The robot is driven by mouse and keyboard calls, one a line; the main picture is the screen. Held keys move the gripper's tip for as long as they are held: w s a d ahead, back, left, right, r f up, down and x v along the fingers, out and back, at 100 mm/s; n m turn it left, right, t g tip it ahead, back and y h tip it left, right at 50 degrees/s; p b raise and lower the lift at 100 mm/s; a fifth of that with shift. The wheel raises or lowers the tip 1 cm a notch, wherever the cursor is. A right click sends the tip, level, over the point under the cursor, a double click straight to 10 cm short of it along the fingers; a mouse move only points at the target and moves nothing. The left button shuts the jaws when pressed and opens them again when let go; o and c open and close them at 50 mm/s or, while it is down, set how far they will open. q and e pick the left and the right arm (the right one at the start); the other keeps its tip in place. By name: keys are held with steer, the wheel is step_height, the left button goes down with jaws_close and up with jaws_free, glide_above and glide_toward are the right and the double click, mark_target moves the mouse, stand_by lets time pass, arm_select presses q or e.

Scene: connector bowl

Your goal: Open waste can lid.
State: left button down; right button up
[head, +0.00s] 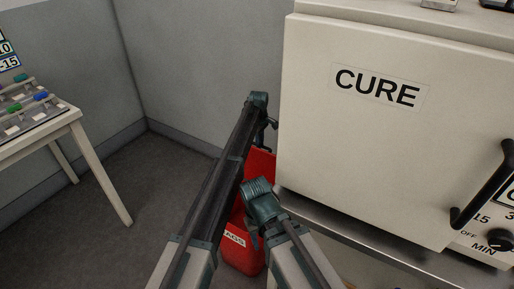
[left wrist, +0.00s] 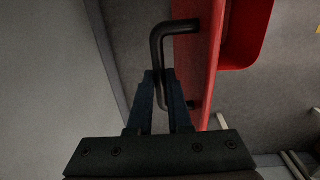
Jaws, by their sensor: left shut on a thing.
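The red waste can (head: 241,259) stands on the floor beside the cure oven, its label partly hidden by my arms. Its red lid (head: 261,164) appears raised and steeply tilted above the body. In the left wrist view the lid (left wrist: 204,60) shows nearly edge-on, with a black bar handle (left wrist: 176,27) on its face. My left gripper (left wrist: 163,78) is shut on that handle; in the head view it (head: 271,123) is at the lid's upper end, small and partly hidden. My right arm's wrist is in front of the can; its fingers are not clear.
The cream oven (head: 330,145) marked CURE, with a black door handle (head: 484,185), stands close on the right on a metal-edged bench (head: 350,232). Grey walls are behind. A table (head: 70,118) with coloured connectors stands left, with open floor (head: 110,235) between.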

arm_select(q)
steer(key=shift+w+d, duration=0.25)
stand_by(0.3)
steer(key=c, duration=0.8)
jaws_free()
steer(key=shift+c, duration=0.2)
steer(key=shift+r, duration=0.1)
step_height(320, 180, up, 14)
steer(key=p, duration=1.3)
steer(key=shift+s+a+f+p, duration=0.2)
steer(key=shift+s+a+p, duration=0.1)
steer(key=shift+s+p, duration=0.1)
steer(key=shift+c, duration=0.4)
